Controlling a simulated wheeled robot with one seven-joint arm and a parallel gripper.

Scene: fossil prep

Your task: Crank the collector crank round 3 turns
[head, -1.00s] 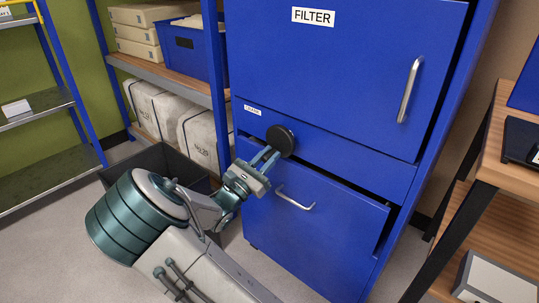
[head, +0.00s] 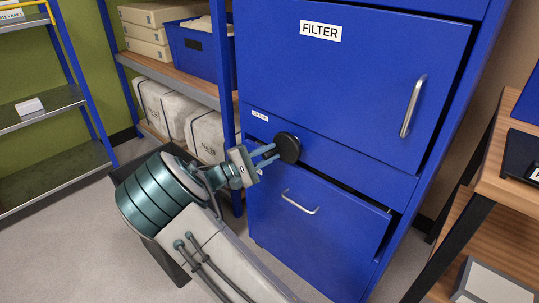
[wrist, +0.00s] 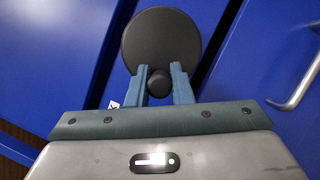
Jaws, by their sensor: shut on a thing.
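The collector crank is a black round disc (head: 288,148) on the front of the blue cabinet (head: 345,110), below the FILTER door. It also shows in the wrist view (wrist: 161,38), with a small dark knob (wrist: 159,83) standing out from its lower edge. My gripper (head: 272,152) reaches it from the left. In the wrist view my gripper (wrist: 163,84) has its two fingers on either side of the knob, shut on it. A small label above the crank is too small to read clearly.
The lower drawer (head: 300,225) with a silver handle (head: 300,203) stands slightly out below the crank. The FILTER door has an upright handle (head: 413,105). A dark bin (head: 165,245) stands behind my arm. Shelves (head: 60,120) are at left, a wooden bench (head: 505,150) at right.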

